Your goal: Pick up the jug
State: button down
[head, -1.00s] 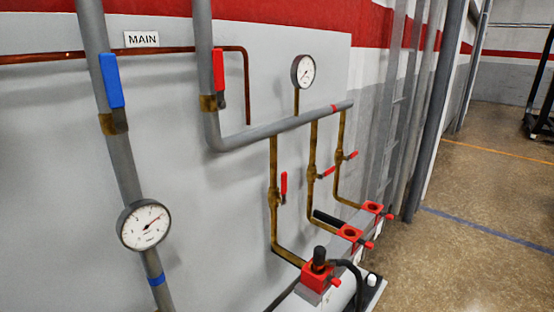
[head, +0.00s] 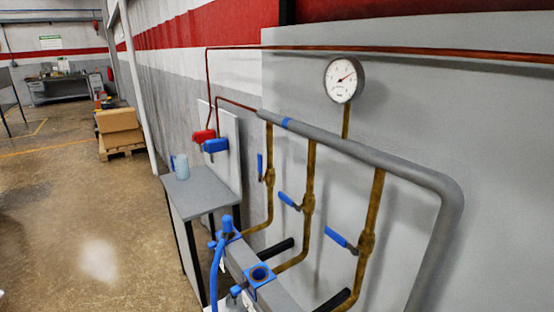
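A pale blue jug (head: 182,166) stands upright on a small grey table (head: 205,194) left of centre in the head view. Its handle is on its left side. The table stands against the wall, beyond the blue-handled pipes. My gripper is not in the head view, so its state is hidden.
A pipe manifold with blue valves (head: 288,200) and a gauge (head: 344,80) runs along the wall at right. Boxes on a pallet (head: 119,128) stand farther back. The floor at left (head: 90,210) is clear.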

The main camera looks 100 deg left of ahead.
aim_at(179, 164)
jog(key=u, duration=3.4)
jog(key=i+u, duration=0.1)
jog(key=i, duration=0.35)
